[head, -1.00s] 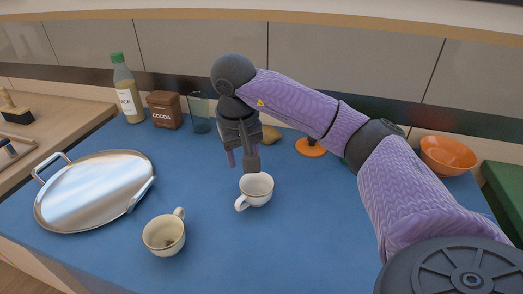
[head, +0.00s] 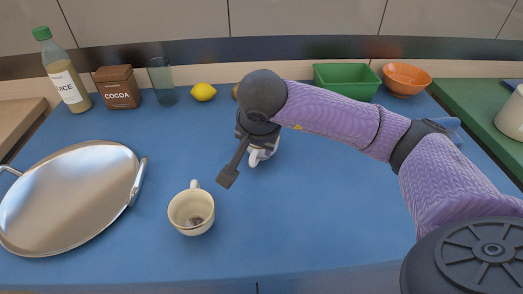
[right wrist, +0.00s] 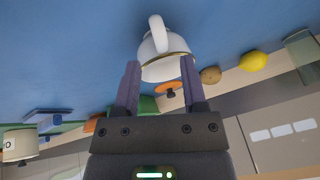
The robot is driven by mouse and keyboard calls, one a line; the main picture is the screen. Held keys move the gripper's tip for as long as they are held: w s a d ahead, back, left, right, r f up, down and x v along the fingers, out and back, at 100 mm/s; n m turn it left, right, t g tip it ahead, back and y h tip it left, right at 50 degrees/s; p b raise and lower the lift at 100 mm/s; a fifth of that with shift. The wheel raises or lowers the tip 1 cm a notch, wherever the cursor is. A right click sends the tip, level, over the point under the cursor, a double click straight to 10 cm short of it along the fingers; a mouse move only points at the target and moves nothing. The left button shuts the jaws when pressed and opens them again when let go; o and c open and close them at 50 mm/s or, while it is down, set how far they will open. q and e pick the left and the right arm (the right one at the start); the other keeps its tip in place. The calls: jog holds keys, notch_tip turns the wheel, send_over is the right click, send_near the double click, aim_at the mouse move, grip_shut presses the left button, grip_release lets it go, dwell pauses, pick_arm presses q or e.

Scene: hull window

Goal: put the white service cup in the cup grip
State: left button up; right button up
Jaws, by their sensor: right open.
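The white service cup (head: 263,152) stands on the blue counter, mostly hidden behind my right gripper (head: 244,158) in the head view. In the right wrist view the cup (right wrist: 162,48) shows its handle and a gold-coloured rim, with its rim side between the two open fingertips of my right gripper (right wrist: 160,66). I cannot tell whether either finger touches it. An orange round piece with a dark stem (right wrist: 169,88) shows beyond it; I cannot tell whether this is the cup grip. My left gripper is out of view.
A cream cup (head: 191,212) with something dark inside stands nearer. A silver tray (head: 68,200) lies left. Juice (head: 68,82), cocoa (head: 118,88), a glass (head: 162,82), a lemon (head: 203,92), a green bin (head: 346,78) and an orange bowl (head: 405,79) line the back.

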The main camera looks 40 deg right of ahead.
aim_at(255, 152)
jog(key=b+x, duration=0.1)
jog(key=x, duration=0.4)
jog(key=shift+a, duration=0.15)
jog(key=shift+r, duration=0.1)
grip_shut()
dwell(0.9)
